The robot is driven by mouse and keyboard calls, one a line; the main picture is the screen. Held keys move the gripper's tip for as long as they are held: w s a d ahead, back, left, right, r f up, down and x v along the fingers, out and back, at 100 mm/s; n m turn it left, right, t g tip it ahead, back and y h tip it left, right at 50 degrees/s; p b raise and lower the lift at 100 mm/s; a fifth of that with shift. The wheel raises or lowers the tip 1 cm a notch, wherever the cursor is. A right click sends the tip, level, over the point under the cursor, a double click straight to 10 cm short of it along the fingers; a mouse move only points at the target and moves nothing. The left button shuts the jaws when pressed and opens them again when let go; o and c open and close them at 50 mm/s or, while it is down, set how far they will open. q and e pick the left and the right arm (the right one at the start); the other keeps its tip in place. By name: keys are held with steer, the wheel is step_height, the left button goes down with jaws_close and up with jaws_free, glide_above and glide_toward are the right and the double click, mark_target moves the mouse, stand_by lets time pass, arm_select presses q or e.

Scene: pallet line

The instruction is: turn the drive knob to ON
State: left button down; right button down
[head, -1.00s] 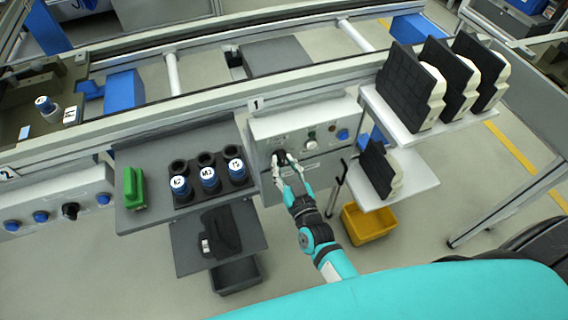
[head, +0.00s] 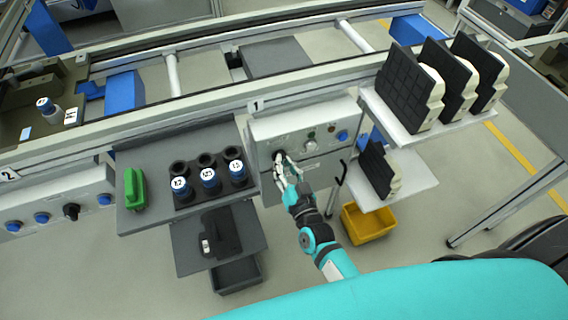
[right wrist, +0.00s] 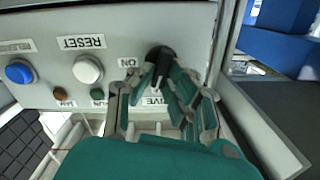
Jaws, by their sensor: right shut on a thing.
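The black drive knob (right wrist: 160,60) is on the grey control panel (right wrist: 120,18) in the right wrist view, beside a label reading ON. My right gripper (right wrist: 160,78) has its fingers on both sides of the knob, shut on it. The knob's pointer looks tilted in the picture; part of the label below it is hidden by the fingers. In the head view my right gripper (head: 281,159) reaches up to the left end of the panel (head: 290,124) under the sign 1. My left gripper is not in view.
A white RESET button (right wrist: 87,69) and a blue button (right wrist: 19,71) share the panel. A shelf (head: 130,163) with labelled bottles in a black holder (head: 212,190) stands left. A rack with dark-faced blocks (head: 410,88) stands right, above a yellow bin (head: 367,222).

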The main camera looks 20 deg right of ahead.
steer(key=m, duration=0.3)
steer(key=shift+d+f+m, duration=0.1)
steer(key=shift+m, duration=0.3)
steer(key=m, duration=0.3)
steer(key=shift+f+m, duration=0.1)
steer(key=shift+m, duration=0.2)
steer(key=shift+d+f+m+b, duration=0.1)
steer(key=shift+m+b, duration=0.45)
steer(key=shift+m, duration=1.15)
steer(key=shift+f+m+b, duration=0.1)
steer(key=shift+m+b, duration=0.4)
steer(key=shift+m, duration=1.2)
